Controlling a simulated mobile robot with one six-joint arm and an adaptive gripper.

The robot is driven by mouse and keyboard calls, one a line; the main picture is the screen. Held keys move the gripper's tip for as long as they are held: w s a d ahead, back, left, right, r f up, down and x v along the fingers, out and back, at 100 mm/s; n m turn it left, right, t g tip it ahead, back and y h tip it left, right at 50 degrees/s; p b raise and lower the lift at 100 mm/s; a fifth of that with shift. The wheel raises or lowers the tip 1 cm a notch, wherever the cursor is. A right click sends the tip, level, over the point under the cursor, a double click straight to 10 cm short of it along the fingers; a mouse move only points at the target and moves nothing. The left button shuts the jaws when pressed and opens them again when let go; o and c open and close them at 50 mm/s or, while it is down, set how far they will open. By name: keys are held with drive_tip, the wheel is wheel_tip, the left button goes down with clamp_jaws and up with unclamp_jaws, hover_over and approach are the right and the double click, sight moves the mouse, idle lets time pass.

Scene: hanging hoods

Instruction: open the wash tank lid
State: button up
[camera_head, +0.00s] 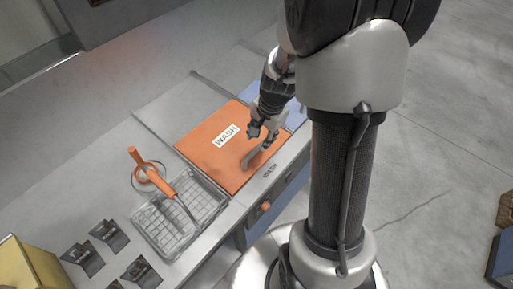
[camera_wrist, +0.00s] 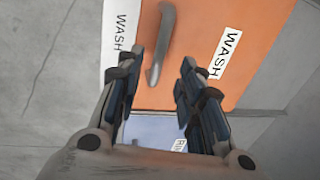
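The wash tank lid (camera_head: 207,150) is an orange panel lying flat and shut on the counter, with a white WASH label (camera_head: 227,136). Its grey curved handle (camera_head: 258,154) stands near the lid's front edge. My gripper (camera_head: 258,135) is over the lid near the handle. In the wrist view my gripper (camera_wrist: 163,72) is open, its two dark fingers spread. The handle (camera_wrist: 161,45) shows beyond and between the fingertips, and nothing is between the pads that I can see as gripped. Whether a finger touches the handle I cannot tell.
A wire basket (camera_head: 212,203) with an orange grip stands left of the lid. Several dark brackets (camera_head: 110,236) and a yellow box (camera_head: 35,265) are further left. A blue lid (camera_head: 296,117) adjoins on the right. Open floor (camera_head: 440,150) lies to the right.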

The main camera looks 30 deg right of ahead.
sight(257, 149)
drive_tip(key=f, duration=0.2)
drive_tip(key=w+f+b, duration=0.1)
drive_tip(key=f, duration=0.1)
drive_tip(key=f+b, duration=0.1)
drive_tip(key=f, duration=0.2)
drive_tip(key=shift+w+a, duration=0.2)
drive_tip(key=shift+a, duration=0.1)
drive_tip(key=shift+c, duration=0.5)
clamp_jaws()
